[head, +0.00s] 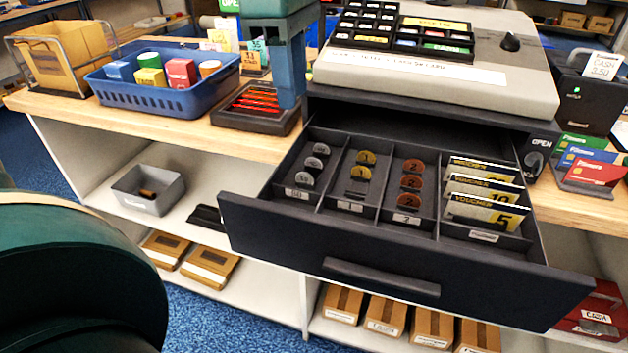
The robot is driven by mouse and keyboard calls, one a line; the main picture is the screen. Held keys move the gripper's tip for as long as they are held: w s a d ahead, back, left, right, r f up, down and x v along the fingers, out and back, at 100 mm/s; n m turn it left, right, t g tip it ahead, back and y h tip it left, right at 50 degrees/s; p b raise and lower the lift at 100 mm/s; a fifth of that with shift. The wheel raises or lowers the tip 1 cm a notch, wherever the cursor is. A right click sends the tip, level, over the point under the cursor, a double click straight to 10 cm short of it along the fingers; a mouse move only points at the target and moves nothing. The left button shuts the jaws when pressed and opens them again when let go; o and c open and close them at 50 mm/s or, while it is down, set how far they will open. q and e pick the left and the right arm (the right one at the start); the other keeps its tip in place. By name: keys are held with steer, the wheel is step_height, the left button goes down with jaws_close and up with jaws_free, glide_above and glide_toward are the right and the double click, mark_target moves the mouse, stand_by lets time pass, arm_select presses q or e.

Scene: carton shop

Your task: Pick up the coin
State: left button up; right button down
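Coins stand in slots in the open drawer (400,268). Silver coins (313,163) are in the left compartment, gold coins (361,173) in the second, and copper coins (411,182) in the third. Several coins are in each row. Which coin is meant cannot be told. My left gripper (290,104) points down behind and left of the drawer, over the dark tray of red sticks, apart from the coins. Its fingers overlap in this view, so its opening is unclear. No coin shows in it. My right gripper is not in view.
Vouchers (485,208) fill the drawer's right compartment. The till (510,60) stands above the drawer. A blue basket (165,98) and the dark tray (243,121) are on the counter at left. A grey bin (147,200) is on the shelf below. Cards (595,170) stand at right.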

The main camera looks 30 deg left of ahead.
arm_select(q)
steer(key=b, duration=0.1)
glide_above(305, 180)
steer(key=a, duration=0.1)
steer(key=shift+m+y, duration=0.3)
steer(key=shift+y, duration=0.1)
step_height(305, 180, down, 7)
steer(key=shift+s+a+r, duration=0.1)
steer(key=shift+s+r, duration=0.05)
steer(key=shift+f+b, duration=0.35)
steer(key=shift+f, duration=2.65)
jaws_close()
